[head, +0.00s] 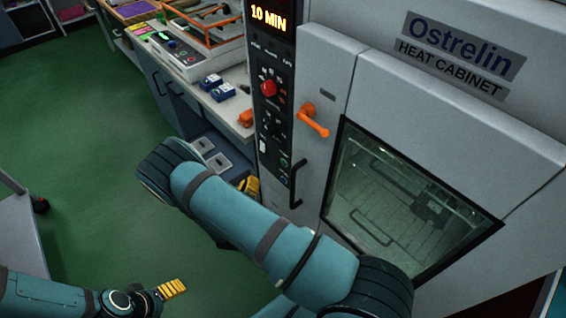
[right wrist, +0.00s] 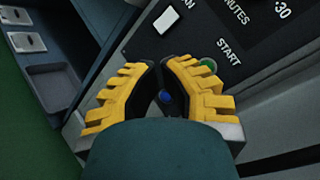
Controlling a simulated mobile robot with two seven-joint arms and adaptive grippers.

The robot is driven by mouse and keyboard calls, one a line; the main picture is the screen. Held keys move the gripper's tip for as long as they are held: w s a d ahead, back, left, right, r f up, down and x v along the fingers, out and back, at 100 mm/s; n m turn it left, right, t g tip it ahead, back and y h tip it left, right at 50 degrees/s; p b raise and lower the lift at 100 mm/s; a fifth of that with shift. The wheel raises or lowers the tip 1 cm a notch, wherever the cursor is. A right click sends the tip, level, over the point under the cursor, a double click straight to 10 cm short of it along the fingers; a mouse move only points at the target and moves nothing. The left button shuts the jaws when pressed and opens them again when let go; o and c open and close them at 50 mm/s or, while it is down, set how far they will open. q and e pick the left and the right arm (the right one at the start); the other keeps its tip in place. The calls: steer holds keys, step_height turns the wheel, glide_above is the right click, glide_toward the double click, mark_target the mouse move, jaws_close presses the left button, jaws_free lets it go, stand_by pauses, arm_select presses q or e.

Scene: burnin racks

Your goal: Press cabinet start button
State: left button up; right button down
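The heat cabinet (head: 325,75) stands at the right of the head view, with a dark control panel (head: 266,55) along its left edge. A green button (head: 284,162) sits low on that panel. In the right wrist view the green button (right wrist: 208,63) shows beside the word START, partly hidden by a finger. My right gripper (head: 248,186) is close to the lower panel, mostly hidden behind my arm in the head view. Its yellow fingers (right wrist: 160,66) come nearly together at the tips, with nothing held. A blue spot (right wrist: 166,97) shows between them. My left gripper (head: 172,289) is low at the left, away from the cabinet.
The panel has a red knob (head: 269,88) and a lit "10 MIN" display (head: 268,17). An orange latch handle (head: 313,122) and a black handle (head: 298,184) stick out nearby. A bench (head: 228,108) with trays and small blue boxes adjoins on the left. Green floor is open there.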

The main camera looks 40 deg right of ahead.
steer(key=shift+d, duration=0.15)
glide_toward(278, 158)
steer(key=shift+w+d+f, duration=0.1)
steer(key=shift+w+d, duration=0.35)
steer(key=shift+w, duration=0.25)
steer(key=shift+w+d+f, duration=0.15)
steer(key=shift+w+d, duration=0.3)
steer(key=shift+w, duration=0.25)
steer(key=shift+w+d+f, duration=0.1)
steer(key=shift+w+d, duration=0.35)
steer(key=shift+w, duration=0.25)
steer(key=shift+d, duration=0.1)
steer(key=shift+d, duration=0.3)
steer(key=shift+d, duration=0.45)
stand_by(0.7)
steer(key=shift+a, duration=0.85)
steer(key=shift+s+a, duration=0.1)
steer(key=shift+a, duration=1.15)
steer(key=shift+s+a, duration=0.15)
steer(key=shift+a, duration=1.1)
